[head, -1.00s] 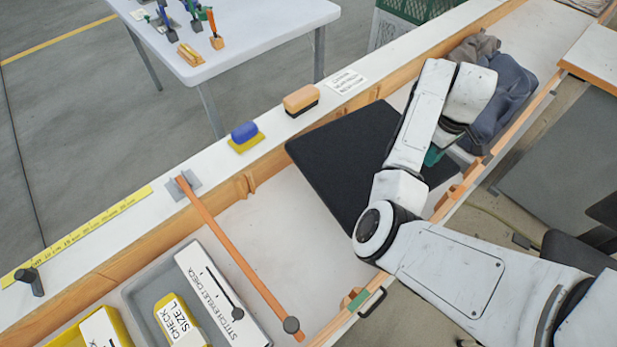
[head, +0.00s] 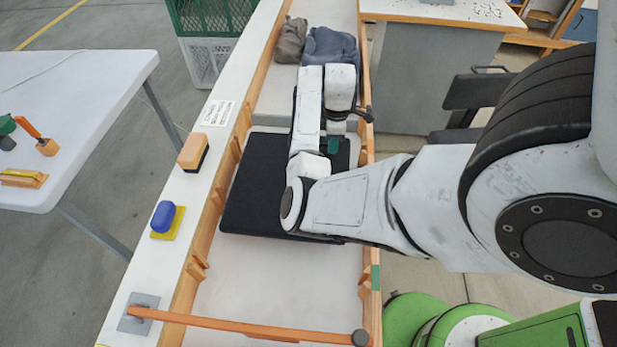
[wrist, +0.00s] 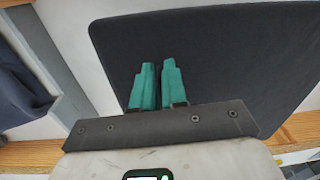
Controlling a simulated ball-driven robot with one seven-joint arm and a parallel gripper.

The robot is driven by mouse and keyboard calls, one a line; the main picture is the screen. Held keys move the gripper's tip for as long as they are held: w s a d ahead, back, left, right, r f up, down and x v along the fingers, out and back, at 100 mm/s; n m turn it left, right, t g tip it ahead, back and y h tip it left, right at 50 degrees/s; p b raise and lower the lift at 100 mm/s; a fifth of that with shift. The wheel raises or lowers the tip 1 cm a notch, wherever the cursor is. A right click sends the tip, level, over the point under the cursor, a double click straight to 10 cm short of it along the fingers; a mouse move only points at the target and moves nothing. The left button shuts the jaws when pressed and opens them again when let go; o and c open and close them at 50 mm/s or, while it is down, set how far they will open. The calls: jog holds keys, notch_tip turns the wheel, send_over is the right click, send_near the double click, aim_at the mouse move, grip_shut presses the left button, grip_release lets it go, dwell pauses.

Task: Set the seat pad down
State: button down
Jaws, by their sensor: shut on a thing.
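The seat pad (head: 258,190) is a flat black board with rounded corners. In the head view it lies across the inside of the long wood-edged trough. My gripper (head: 334,145) is over its right part, partly hidden by my arm. In the wrist view the pad (wrist: 235,65) fills much of the picture. My gripper's two green fingers (wrist: 156,82) are close together, shut on the pad near its edge. The gripped edge itself is hidden. I cannot tell whether the pad touches the trough floor.
Grey-blue cloth (head: 330,45) lies in the trough beyond the pad. An orange bar (head: 240,327) crosses the trough at the near end. A tan block (head: 193,151) and a blue-topped block (head: 163,217) sit on the left rim. Bare trough floor (head: 270,280) shows nearer than the pad.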

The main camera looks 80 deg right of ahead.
aim_at(332, 159)
notch_tip(332, 159, down, 7)
jog(key=shift+f, duration=0.1)
jog(key=c, duration=1.2)
grip_release()
jog(key=shift+o, duration=0.2)
